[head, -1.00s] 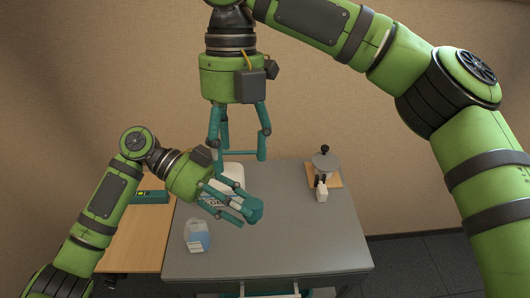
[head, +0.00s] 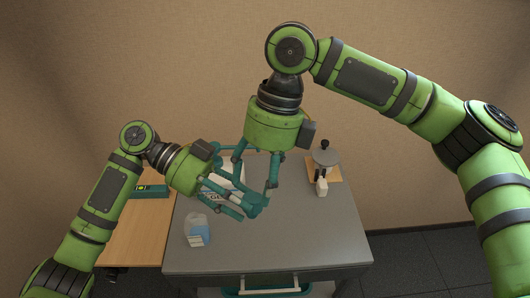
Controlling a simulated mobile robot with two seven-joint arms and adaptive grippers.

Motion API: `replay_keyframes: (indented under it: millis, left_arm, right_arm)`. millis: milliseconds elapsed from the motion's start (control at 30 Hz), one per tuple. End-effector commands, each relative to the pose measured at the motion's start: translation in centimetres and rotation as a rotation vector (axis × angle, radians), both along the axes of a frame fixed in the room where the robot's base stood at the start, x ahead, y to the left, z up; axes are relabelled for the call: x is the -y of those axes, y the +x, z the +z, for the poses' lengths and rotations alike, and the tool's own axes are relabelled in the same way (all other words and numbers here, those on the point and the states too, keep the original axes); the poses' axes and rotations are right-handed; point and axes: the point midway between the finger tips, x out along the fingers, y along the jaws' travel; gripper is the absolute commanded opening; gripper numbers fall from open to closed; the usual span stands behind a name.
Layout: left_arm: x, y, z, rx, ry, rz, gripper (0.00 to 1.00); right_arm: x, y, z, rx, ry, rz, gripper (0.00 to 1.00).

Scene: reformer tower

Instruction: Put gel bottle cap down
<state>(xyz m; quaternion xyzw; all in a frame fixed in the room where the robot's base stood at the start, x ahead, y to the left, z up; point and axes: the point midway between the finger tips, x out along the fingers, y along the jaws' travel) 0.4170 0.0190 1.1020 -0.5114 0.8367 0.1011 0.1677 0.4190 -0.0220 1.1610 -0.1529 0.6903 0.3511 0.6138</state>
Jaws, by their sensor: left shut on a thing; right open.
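My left gripper (head: 240,210) is shut on the white gel bottle (head: 213,193), which lies tilted above the grey table with part of its dark lettering showing. The fingers cover much of the bottle. A teal shape at the bottle's right end may be its cap, but it blends with the teal fingers. My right gripper (head: 257,197) comes from above and is open, its fingers around or just beside that teal end. I cannot tell whether it touches it.
The grey table (head: 310,240) has free room at its middle and right. A clear container with blue contents (head: 197,232) stands front left. A wooden board (head: 331,172) with a black-knobbed grey disc and a small white bottle (head: 321,187) is back right. A white item (head: 232,167) stands behind the grippers.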

Motion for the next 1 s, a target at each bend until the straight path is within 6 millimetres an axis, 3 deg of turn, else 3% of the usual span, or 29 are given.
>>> replay_keyframes:
  millis: [100, 300, 733, 767, 867, 900, 1000]
  left_arm:
    - [0.0, 0.0, 0.0, 0.0, 0.0, 0.0, 0.25]
    - [0.0, 0.0, 0.0, 0.0, 0.0, 0.0, 0.25]
    - [0.0, 0.0, 0.0, 0.0, 0.0, 0.0, 0.25]
    - [0.0, 0.0, 0.0, 0.0, 0.0, 0.0, 0.25]
    - [0.0, 0.0, 0.0, 0.0, 0.0, 0.0, 0.25]
    - [0.0, 0.0, 0.0, 0.0, 0.0, 0.0, 0.25]
    - [0.0, 0.0, 0.0, 0.0, 0.0, 0.001, 0.25]
  right_arm:
    - [-0.4, -0.5, -2.2, -0.001, -0.002, -0.001, 0.64]
    - [-1.0, -0.9, -4.6, 0.0, -0.002, -0.002, 0.64]
    - [-1.3, -1.2, -5.5, 0.0, 0.0, -0.001, 0.64]
    - [-1.3, -1.2, -5.5, 0.0, 0.0, -0.001, 0.56]
    - [-1.3, -1.2, -5.5, 0.0, 0.0, -0.001, 0.16]
    - [-1.3, -1.2, -5.5, 0.0, 0.0, -0.002, 0.08]
    - [-1.3, -1.2, -5.5, 0.0, 0.0, -0.002, 0.06]
